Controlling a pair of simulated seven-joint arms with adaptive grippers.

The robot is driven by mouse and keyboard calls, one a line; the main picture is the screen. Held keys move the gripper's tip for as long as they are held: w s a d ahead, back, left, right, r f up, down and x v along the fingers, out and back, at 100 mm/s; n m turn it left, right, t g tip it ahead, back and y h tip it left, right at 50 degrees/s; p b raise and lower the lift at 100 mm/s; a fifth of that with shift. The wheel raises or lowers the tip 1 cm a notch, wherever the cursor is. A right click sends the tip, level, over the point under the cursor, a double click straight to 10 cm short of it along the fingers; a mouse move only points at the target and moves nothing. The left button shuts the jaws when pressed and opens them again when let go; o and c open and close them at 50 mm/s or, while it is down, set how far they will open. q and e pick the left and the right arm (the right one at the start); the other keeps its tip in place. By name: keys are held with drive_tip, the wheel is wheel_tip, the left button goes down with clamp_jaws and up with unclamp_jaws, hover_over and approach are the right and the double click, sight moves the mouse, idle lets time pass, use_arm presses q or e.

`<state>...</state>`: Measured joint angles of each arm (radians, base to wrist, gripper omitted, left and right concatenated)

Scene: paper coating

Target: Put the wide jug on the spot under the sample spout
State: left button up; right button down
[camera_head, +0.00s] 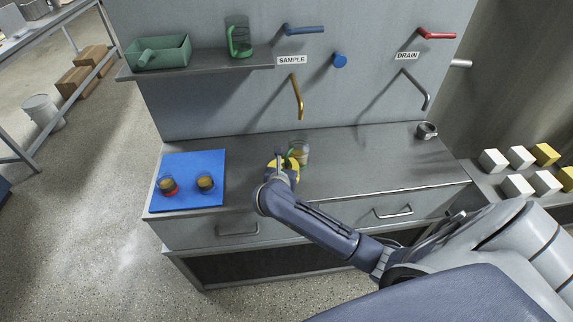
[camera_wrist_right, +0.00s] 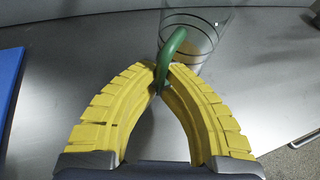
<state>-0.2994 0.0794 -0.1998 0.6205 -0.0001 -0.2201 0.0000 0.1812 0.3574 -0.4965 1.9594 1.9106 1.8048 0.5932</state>
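A clear glass jug (camera_head: 304,153) with dark bands and a green handle stands at the counter's middle, below the brass sample spout (camera_head: 297,97). In the right wrist view the jug's glass (camera_wrist_right: 205,42) shows at the top, cut off by the frame edge. My right gripper (camera_head: 290,163) is on the near side of the jug. Its yellow fingers (camera_wrist_right: 166,75) come together at the tips around the green handle. Whether the jug's base touches the counter is hard to tell. Another clear jug with a green handle (camera_head: 238,38) stands on the shelf. My left gripper is not in view.
A blue mat (camera_head: 190,163) on the left holds two small glasses. A green box (camera_head: 158,53) sits on the shelf (camera_head: 200,63). A metal cup (camera_head: 426,131) stands under the drain spout (camera_head: 416,89). The counter between jug and cup is clear.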

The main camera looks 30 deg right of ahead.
drive_tip(key=shift+f, duration=0.15)
drive_tip(key=c, duration=1.6)
unclamp_jaws()
drive_tip(key=v, duration=1.2)
